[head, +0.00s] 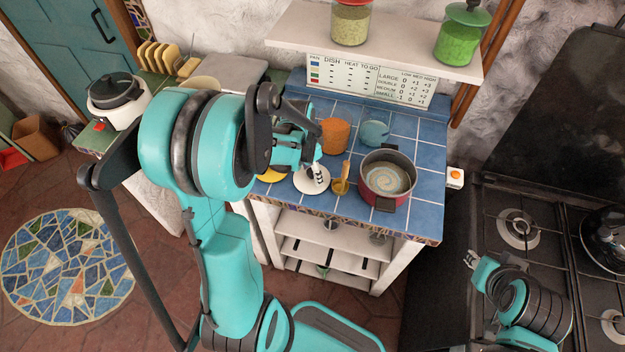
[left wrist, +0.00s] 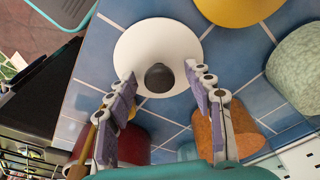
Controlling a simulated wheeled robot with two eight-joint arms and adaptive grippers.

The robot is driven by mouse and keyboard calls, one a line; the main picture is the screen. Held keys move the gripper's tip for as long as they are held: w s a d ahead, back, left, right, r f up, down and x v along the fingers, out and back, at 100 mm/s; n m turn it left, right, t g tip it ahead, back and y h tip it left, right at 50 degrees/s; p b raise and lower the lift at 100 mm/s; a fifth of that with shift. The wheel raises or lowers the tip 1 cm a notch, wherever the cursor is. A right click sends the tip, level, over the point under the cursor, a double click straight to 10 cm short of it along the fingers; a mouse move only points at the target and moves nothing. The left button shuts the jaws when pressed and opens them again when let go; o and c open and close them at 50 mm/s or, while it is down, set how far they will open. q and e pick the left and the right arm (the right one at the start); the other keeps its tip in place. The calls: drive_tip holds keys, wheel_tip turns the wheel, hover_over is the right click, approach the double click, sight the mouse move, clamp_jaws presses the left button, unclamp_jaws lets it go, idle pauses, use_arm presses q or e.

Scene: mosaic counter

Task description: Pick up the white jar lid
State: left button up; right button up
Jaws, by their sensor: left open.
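The white jar lid (head: 305,184) lies on the blue tiled counter, left of the red pot. In the left wrist view it is a white disc (left wrist: 150,40) with a dark round knob in its middle. My left gripper (head: 318,178) is over the lid and partly covers it in the head view. In the left wrist view the left gripper (left wrist: 161,76) is open, with one finger on each side of the knob. Whether the fingers touch the lid I cannot tell. My right gripper (head: 471,259) hangs low at the right by the stove, too small to read.
The red pot (head: 370,191), a small golden pot with a wooden handle (head: 340,186), an orange container (head: 335,137) and a teal bowl (head: 374,133) crowd the counter around the lid. A shelf (head: 400,45) with jars hangs above the back.

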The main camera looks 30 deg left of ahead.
use_arm(q)
drive_tip(key=shift+f, duration=0.3)
drive_tip(key=shift+r, duration=0.1)
clamp_jaws()
